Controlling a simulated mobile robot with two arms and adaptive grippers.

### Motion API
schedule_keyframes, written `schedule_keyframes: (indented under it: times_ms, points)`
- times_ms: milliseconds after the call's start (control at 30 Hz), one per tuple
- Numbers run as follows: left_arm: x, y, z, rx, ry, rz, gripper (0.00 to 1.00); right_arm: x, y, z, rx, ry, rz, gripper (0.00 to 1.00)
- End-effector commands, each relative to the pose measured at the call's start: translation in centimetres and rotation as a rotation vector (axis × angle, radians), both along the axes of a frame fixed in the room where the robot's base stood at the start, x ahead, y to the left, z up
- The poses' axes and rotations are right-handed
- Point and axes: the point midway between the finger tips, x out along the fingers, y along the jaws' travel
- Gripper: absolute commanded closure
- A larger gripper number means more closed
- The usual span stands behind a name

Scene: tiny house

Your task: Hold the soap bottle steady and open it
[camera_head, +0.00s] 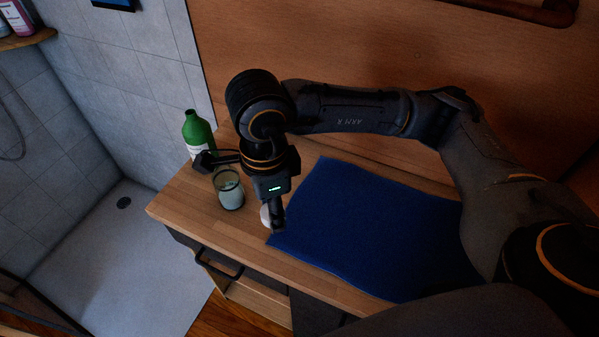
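A green bottle (197,133) with a white label stands upright at the back left of the wooden counter, its lower part partly hidden by my gripper; I take it for the soap bottle. My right gripper (239,190) reaches over the counter from the right. Its fingers are spread wide, one by the front of the bottle and the other lower right. I cannot tell whether it touches the bottle. A small white thing (265,216) shows beside the lower finger; what it is and whether the finger touches it are unclear. My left gripper is not in view.
A glass cup (229,190) stands in front of the bottle, below my spread fingers. A blue towel (360,228) covers much of the wooden counter (180,204). A tiled shower (130,265) lies to the left. A wooden wall (340,40) rises behind.

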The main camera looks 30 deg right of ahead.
Motion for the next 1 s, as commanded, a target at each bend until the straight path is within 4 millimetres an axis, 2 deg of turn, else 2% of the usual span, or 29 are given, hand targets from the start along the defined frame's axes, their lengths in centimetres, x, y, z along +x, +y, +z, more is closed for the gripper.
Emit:
schedule_keyframes:
  times_ms: [167, 367, 533, 633, 867, 1000]
  points:
    - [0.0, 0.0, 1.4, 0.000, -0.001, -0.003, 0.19, 3.1, -1.0, -1.1, -0.002, 0.005, -0.010, 0.98]
    - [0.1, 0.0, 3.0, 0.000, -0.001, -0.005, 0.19, 7.9, -2.4, -3.3, -0.002, 0.004, -0.006, 0.98]
    - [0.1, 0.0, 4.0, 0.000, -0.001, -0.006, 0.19, 10.7, -3.2, -6.6, -0.001, 0.004, -0.002, 0.98]
    - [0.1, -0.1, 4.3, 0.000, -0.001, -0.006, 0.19, 11.8, -3.5, -8.0, -0.003, 0.002, -0.001, 0.98]
    - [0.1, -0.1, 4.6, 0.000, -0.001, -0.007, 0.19, 13.0, -3.8, -9.6, -0.002, 0.001, 0.001, 0.98]
    - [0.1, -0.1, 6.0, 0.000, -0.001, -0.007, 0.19, 13.0, -3.9, -11.4, -0.002, 0.005, 0.002, 0.98]
